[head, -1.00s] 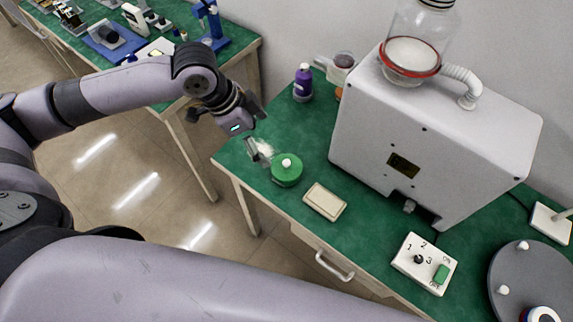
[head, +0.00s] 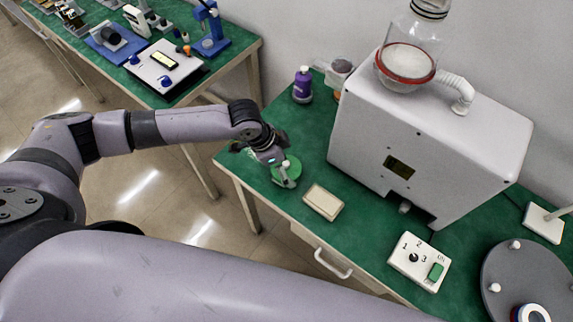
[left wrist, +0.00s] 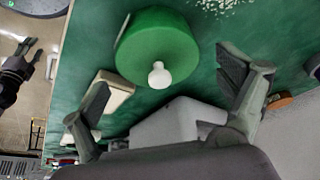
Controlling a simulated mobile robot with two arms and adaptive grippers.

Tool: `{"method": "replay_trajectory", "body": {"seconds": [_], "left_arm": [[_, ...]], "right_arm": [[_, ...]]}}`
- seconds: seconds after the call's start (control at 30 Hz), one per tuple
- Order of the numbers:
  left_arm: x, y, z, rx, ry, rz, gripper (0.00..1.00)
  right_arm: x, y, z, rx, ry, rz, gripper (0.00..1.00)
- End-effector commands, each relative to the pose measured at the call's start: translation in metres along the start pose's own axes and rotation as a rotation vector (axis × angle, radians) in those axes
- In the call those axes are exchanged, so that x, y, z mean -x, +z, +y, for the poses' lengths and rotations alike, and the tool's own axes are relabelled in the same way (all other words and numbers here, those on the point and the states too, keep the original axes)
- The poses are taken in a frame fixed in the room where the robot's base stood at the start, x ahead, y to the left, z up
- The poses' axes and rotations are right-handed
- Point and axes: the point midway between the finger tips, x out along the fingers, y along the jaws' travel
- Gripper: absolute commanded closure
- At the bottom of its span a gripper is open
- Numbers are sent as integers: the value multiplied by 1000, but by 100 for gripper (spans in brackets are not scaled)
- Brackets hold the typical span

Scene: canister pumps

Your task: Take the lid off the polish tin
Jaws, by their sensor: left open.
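The polish tin (head: 292,164) is a round green tin standing on the green bench top, partly covered by my gripper in the head view. The left wrist view shows its green lid (left wrist: 150,42) with a white round knob (left wrist: 159,76) in the middle. My left gripper (head: 283,176) is over the tin, pointing down. In the left wrist view its fingers (left wrist: 165,84) are open, one on each side of the knob and apart from it. A dark two-pronged shape, perhaps my right gripper (left wrist: 28,52), shows small over the floor.
A cream block (head: 323,202) lies right of the tin. A purple bottle (head: 302,86) stands behind it. A big white machine (head: 430,140) with a glass vessel stands to the right, and a switch box (head: 418,261) sits in front of it. White grains (left wrist: 216,5) lie near the tin.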

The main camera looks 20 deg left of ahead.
Motion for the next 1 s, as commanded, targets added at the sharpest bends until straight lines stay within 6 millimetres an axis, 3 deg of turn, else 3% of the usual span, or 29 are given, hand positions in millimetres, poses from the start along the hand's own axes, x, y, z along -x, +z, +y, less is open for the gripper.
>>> {"method": "replay_trajectory", "body": {"seconds": [0.23,0.83,1.0], "left_arm": [[-2,0,0,-1,-1,1,8],[-1,0,0,0,-1,1,48],[-1,0,0,0,-1,1,49]], "right_arm": [[0,0,0,0,0,0,60],[0,0,-3,-2,-3,0,60],[0,0,-3,-2,-4,0,60]]}}
